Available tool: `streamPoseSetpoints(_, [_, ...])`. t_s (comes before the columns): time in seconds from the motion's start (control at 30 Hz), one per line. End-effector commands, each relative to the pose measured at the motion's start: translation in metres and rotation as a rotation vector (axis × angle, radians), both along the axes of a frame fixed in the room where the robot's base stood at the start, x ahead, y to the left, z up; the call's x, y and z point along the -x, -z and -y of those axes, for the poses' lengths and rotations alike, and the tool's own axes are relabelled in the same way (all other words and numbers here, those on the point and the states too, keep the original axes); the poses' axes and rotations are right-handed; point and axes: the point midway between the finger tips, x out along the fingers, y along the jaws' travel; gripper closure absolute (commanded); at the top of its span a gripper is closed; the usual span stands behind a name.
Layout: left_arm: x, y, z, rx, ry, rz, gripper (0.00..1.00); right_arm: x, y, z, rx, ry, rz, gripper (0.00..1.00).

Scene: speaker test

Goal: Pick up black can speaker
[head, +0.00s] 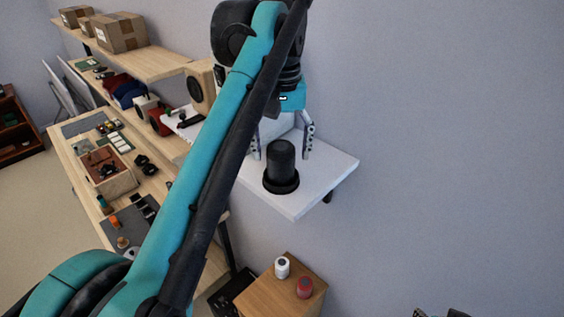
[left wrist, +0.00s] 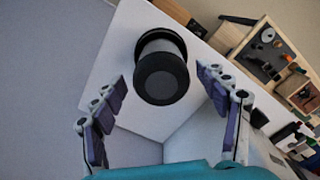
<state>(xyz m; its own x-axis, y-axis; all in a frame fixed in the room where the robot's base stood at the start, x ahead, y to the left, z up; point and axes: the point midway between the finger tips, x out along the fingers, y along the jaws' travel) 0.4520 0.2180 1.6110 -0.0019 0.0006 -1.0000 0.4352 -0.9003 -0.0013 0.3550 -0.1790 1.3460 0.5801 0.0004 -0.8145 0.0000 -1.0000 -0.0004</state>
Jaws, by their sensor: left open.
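The black can speaker (head: 281,165) stands upright on a dark round base on a white wall shelf (head: 300,204). In the left wrist view the speaker (left wrist: 162,78) shows from above, ahead of the fingers and roughly midway between their lines. My left gripper (head: 283,150) is open, with one finger to each side behind the speaker in the head view. The gap between its fingers also shows in the left wrist view (left wrist: 160,95) and holds nothing. I cannot tell exactly how far the fingers are from the speaker.
A wooden cabinet (head: 280,296) below carries a white can (head: 282,267) and a red can (head: 304,287). A workbench with a wooden tray (head: 112,184) is at left. Wooden shelves with cardboard boxes (head: 121,32) are above it. A plain wall borders the white shelf.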

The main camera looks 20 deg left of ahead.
Motion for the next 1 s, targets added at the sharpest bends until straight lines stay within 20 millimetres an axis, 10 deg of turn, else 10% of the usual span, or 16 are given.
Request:
streamPoseSetpoints(0.37, [0.000,0.018,0.000,0.000,0.000,0.000,0.26,0.000,0.000,0.000,0.000,0.000,0.000,0.60])
streamPoseSetpoints(0.63, [0.000,0.018,0.000,0.000,0.000,0.000,0.89,0.000,0.000,0.000,0.000,0.000,0.000,0.60])
streamPoseSetpoints(1.0, [0.000,0.015,0.000,0.000,0.000,0.000,0.90,0.000,0.000,0.000,0.000,0.000,0.000,0.60])
